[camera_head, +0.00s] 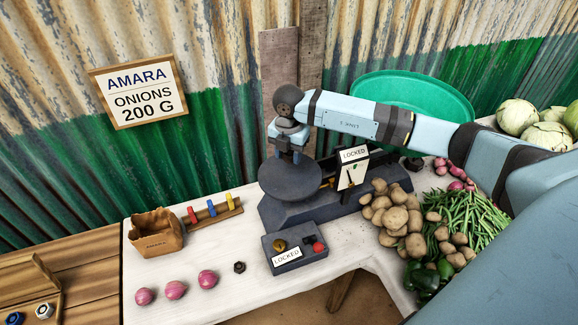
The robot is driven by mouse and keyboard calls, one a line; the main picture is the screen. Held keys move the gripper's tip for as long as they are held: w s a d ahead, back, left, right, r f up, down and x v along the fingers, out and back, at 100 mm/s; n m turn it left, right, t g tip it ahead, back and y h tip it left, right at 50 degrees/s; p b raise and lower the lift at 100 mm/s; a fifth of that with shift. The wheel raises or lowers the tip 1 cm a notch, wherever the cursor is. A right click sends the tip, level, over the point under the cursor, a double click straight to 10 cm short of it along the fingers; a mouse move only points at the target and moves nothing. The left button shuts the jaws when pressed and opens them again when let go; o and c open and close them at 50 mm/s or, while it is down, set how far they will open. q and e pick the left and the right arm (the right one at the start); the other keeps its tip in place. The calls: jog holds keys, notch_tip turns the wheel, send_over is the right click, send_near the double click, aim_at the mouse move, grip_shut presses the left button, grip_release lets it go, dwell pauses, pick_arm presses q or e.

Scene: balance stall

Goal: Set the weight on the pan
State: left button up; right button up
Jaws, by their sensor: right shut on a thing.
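My right gripper (289,152) reaches in from the right and points down over the round dark pan (285,182) of the balance (335,200). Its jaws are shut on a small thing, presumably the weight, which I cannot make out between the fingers. I cannot tell whether that thing touches the pan. The balance carries a white sign reading LOCKED (354,155) and a pointer plate below it. A small dark weight (239,267) stands on the white table near the onions. Another dark piece (413,164) sits behind the balance's right end. My left gripper is out of view.
A control box (294,246) marked LOCKED stands in front of the balance. A paper bag (156,234), coloured pegs (211,208) and three onions (175,290) are at left. Potatoes (397,216) and beans (466,217) crowd the right. A wall sign (139,92) reads AMARA ONIONS 200 G.

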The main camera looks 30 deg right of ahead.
aim_at(289, 175)
notch_tip(289, 175, down, 6)
jog(key=shift+r+p, duration=0.15)
jog(key=shift+p, duration=0.2)
jog(key=shift+f, duration=0.2)
jog(key=shift+f, duration=0.2)
jog(key=o, duration=1)
jog(key=shift+o, duration=0.2)
jog(key=shift+r, duration=0.1)
